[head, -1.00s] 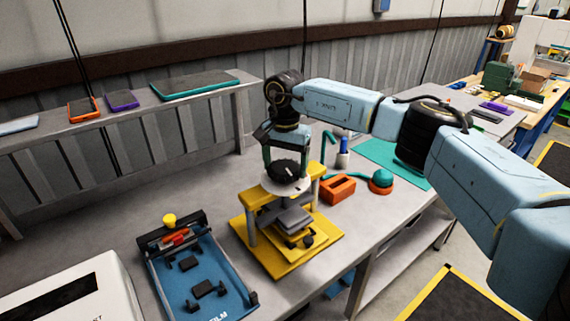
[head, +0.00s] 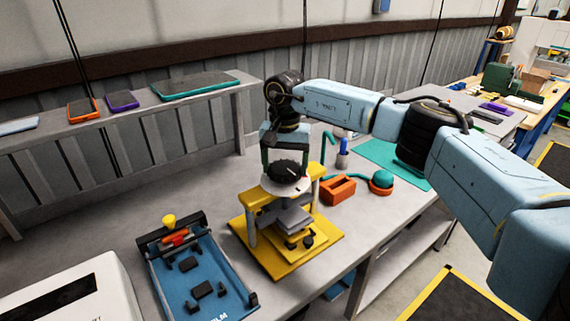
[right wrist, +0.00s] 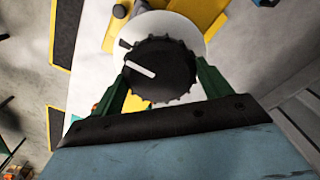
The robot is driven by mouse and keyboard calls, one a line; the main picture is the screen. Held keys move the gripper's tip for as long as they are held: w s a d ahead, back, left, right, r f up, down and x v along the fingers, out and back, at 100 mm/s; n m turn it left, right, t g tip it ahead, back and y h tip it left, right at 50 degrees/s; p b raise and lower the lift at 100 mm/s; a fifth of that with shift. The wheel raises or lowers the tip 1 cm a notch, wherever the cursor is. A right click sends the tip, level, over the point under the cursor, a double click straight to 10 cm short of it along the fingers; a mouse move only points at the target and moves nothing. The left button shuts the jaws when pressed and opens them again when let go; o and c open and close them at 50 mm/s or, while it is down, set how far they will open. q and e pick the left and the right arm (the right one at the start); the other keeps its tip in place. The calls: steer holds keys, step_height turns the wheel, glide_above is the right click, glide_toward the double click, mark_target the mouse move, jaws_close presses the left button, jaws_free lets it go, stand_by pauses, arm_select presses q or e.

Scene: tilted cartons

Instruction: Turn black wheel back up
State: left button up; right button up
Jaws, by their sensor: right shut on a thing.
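The black wheel (head: 287,171) is a ridged knob on a white disc (head: 268,187) at the top of a yellow press-like stand (head: 247,221). In the right wrist view the wheel (right wrist: 160,68) carries a white line pointing to the upper left, and a dark mark sits on the white disc beyond it. My right gripper (head: 286,168) reaches down from above. Its green fingers (right wrist: 158,88) are shut on the wheel from both sides. The far side of the wheel is partly hidden by the gripper in the head view. My left gripper is not in view.
A blue tray fixture (head: 222,270) stands left of the stand, and a white machine (head: 75,292) is at the front left. A raised shelf (head: 190,101) holds several tablets behind.

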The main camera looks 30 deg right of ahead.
mark_target(284, 167)
steer(key=o, duration=1)
steer(key=shift+r, duration=0.1)
step_height(284, 167, up, 13)
steer(key=shift+r+b, duration=0.15)
steer(key=shift+b, duration=0.2)
steer(key=shift+a, duration=0.1)
